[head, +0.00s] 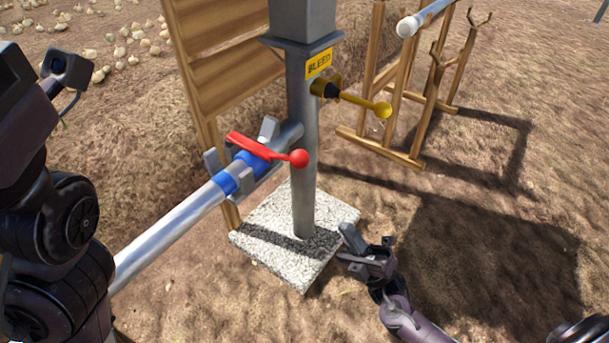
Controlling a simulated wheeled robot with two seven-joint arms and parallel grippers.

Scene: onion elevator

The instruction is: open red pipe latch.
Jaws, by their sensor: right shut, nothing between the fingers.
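The red latch (256,147) is a lever with a round red knob (299,158) at its right end. It lies across the pipe joint, above a blue band (228,180) and grey clamp lugs. The metal pipe (170,229) runs from the lower left up to the grey post (303,190). My right gripper (352,250) is shut and empty, below and to the right of the latch, apart from it, near the right corner of the stone base. My left arm stands at the left edge; its fingers cannot be made out clearly.
A yellow lever (365,103) sticks out from the post under a "BLEED" sign (319,64). The post stands on a speckled stone base (280,262). A wooden panel (222,50) is behind it. A wooden rack (400,110) holds another pipe (424,19). Bare soil lies at the right.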

